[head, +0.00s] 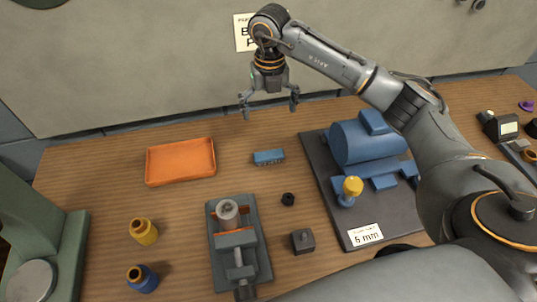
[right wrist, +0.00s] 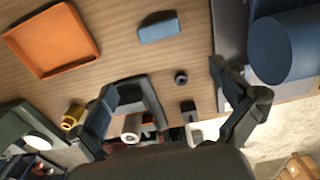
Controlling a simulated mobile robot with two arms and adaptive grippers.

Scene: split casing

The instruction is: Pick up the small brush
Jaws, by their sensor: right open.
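A small blue block with a notched lower edge (head: 268,156), which looks like the small brush, lies on the wooden table between the orange tray and the blue machine. In the right wrist view the blue block (right wrist: 158,27) lies near the top, beyond the fingertips. My right gripper (head: 268,104) is open and empty, pointing down, and appears above the blue block in the head view, apart from it. Its two spread fingers also show in the right wrist view (right wrist: 163,78). My left gripper is not in view.
An orange tray (head: 180,180) lies left of the block. A vise (head: 235,240), a black nut (head: 288,199) and a dark small block (head: 302,240) are nearer. A blue machine (head: 368,143) stands on a dark plate at right. Yellow (head: 144,232) and blue (head: 142,278) pots stand front left.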

